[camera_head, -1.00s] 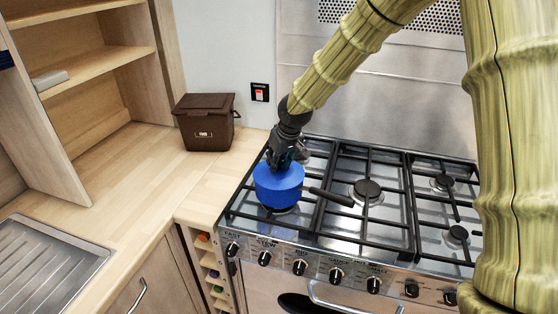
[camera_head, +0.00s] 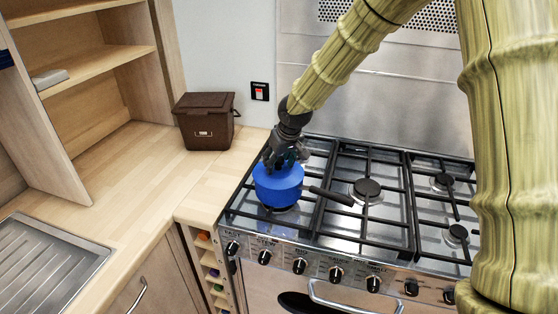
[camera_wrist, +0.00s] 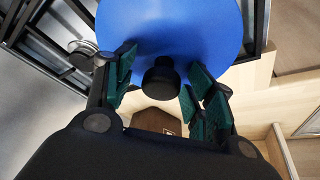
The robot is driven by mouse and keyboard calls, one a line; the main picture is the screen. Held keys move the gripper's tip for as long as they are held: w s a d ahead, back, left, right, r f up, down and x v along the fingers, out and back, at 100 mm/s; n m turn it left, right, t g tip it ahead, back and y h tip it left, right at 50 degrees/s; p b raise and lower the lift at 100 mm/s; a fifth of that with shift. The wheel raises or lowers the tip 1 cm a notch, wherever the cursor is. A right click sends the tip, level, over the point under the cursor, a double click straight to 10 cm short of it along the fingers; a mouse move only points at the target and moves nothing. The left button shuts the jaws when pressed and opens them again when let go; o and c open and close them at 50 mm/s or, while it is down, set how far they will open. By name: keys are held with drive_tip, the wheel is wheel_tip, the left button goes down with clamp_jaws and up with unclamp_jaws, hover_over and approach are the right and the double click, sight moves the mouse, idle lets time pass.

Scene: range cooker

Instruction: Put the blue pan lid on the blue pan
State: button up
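The blue pan (camera_head: 279,194) stands on the front left burner, its dark handle pointing right. The blue lid (camera_head: 268,172) lies on top of the pan and looks about level; the seam between them is hard to make out. My gripper (camera_head: 286,157) is directly above the lid, pointing down. In the wrist view the lid (camera_wrist: 205,25) fills the top, with its black knob (camera_wrist: 161,80) between my gripper's green-padded fingers (camera_wrist: 160,84). The fingers are spread, with visible gaps on both sides of the knob. The pan is hidden below the lid there.
The cooker's black grates (camera_head: 345,230) surround the pan, with control knobs along the front. A brown lidded bin (camera_head: 206,122) stands on the wooden counter (camera_head: 130,175) to the left. A sink drainer (camera_head: 45,258) is at the lower left. Air above the counter is free.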

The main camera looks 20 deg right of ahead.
drive_tip(key=v, duration=1.2)
drive_tip(key=shift+w, duration=0.1)
